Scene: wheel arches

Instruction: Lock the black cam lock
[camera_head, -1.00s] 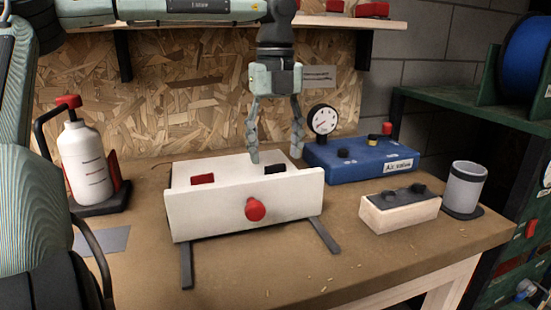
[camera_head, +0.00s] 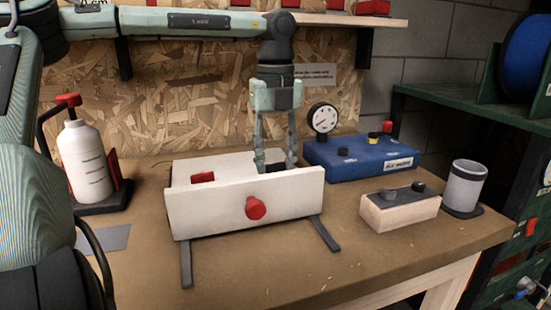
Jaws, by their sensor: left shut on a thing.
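The black cam lock (camera_head: 275,168) is a small dark block on top of the white box (camera_head: 216,214), toward the right of its top face. My left gripper (camera_head: 275,165) comes down from above with its fingers on either side of the black cam lock and is shut on it. The fingertips hide part of the lock, so its exact angle cannot be told. A red block (camera_head: 202,177) lies on the box top to the left, and a red knob (camera_head: 256,207) is on the box's front. My right gripper is not in view.
A blue air valve box (camera_head: 352,162) with a round gauge (camera_head: 323,118) stands behind right. A wooden block with black knobs (camera_head: 400,212) and a grey cup (camera_head: 466,187) are at the right. A white bottle (camera_head: 85,162) stands left. The table front is clear.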

